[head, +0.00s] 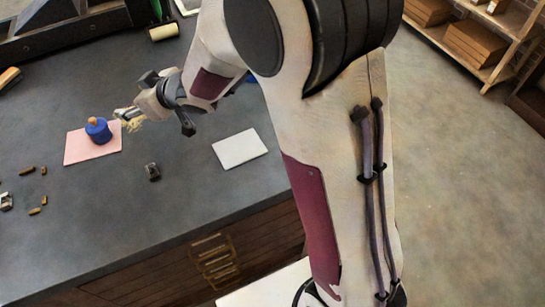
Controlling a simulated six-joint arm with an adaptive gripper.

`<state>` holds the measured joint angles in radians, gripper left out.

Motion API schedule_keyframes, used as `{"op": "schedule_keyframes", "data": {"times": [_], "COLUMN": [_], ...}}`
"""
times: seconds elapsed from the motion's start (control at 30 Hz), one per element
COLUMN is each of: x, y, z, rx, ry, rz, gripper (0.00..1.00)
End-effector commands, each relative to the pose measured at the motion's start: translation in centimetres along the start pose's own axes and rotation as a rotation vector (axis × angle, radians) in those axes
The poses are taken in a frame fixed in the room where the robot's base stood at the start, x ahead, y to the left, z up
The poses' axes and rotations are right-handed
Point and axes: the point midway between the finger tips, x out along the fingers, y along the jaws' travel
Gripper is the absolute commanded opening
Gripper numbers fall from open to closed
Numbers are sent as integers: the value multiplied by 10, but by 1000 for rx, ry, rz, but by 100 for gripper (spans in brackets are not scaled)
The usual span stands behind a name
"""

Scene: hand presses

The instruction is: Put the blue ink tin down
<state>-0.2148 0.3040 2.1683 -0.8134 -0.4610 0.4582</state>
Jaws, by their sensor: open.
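The blue ink tin (98,131) stands upright on a pink sheet (82,153) at the left of the dark worktop. It has a tan knob on top. My gripper (124,118) is open just right of the tin, over the sheet's right edge. Whether its fingertips touch the tin is too small to tell. My arm comes down from the upper right and hides part of the worktop behind it.
A white sheet (240,149) lies right of the gripper. A small dark metal block (152,171) sits between the two sheets. Several small brown pieces (37,211) lie near the left edge. A cream roller (163,32) and a dark press stand at the back.

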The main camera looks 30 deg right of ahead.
Motion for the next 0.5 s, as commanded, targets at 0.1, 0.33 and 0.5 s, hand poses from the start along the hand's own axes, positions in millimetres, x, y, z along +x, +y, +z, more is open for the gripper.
{"op": "schedule_keyframes", "data": {"times": [0.1,0.33,0.5], "x": [-28,-86,-131], "y": [24,60,77], "z": [-5,-2,7], "rx": [13,55,101], "ry": [-25,-93,-149], "rz": [87,237,327], "gripper": [54,54,54]}}
